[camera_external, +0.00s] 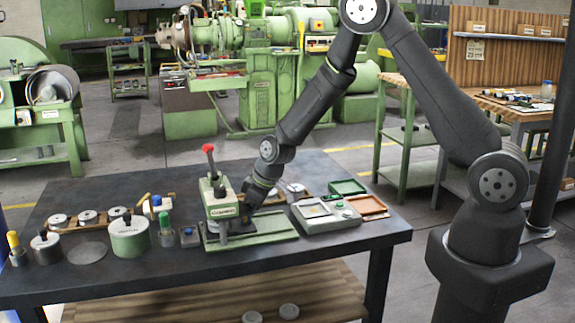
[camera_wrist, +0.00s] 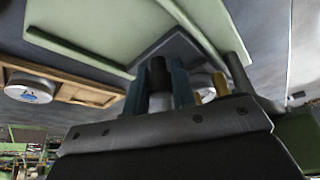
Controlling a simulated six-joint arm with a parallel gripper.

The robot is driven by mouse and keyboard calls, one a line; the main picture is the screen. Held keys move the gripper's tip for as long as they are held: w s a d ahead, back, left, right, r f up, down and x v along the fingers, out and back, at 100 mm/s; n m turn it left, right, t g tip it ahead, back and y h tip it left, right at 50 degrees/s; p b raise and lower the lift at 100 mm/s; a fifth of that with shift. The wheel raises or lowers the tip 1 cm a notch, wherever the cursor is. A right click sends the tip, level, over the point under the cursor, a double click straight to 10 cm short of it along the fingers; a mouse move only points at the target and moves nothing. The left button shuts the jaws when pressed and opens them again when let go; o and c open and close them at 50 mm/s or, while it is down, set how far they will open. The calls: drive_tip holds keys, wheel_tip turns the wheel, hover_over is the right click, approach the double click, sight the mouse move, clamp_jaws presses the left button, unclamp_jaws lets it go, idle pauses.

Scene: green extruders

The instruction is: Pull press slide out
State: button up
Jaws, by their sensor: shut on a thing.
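The press (camera_external: 221,203) is a small green machine with a red-knobbed lever (camera_external: 208,149), standing on the dark table. Its flat green slide base (camera_external: 265,231) extends to the right. My gripper (camera_external: 246,212) is low beside the press, over the base. In the wrist view my gripper's fingers (camera_wrist: 160,90) are shut around a small upright piece with a dark top, which I take for the slide's handle (camera_wrist: 158,72). The press body hides part of the grip in the external view. A pale green plate (camera_wrist: 100,30) of the press fills the upper wrist view.
A scale-like device (camera_external: 325,214) and green and orange trays (camera_external: 347,187) lie to the right. A green canister (camera_external: 129,238) and several discs and small pots stand to the left. The table's front strip (camera_external: 250,258) is clear.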

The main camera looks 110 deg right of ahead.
idle(0.3)
drive_tip(key=shift+s, duration=4.75)
drive_tip(key=o, duration=0.3)
drive_tip(key=shift+s, duration=0.2)
drive_tip(key=o, duration=0.4)
drive_tip(key=shift+r, duration=4.25)
drive_tip(key=shift+f, duration=4)
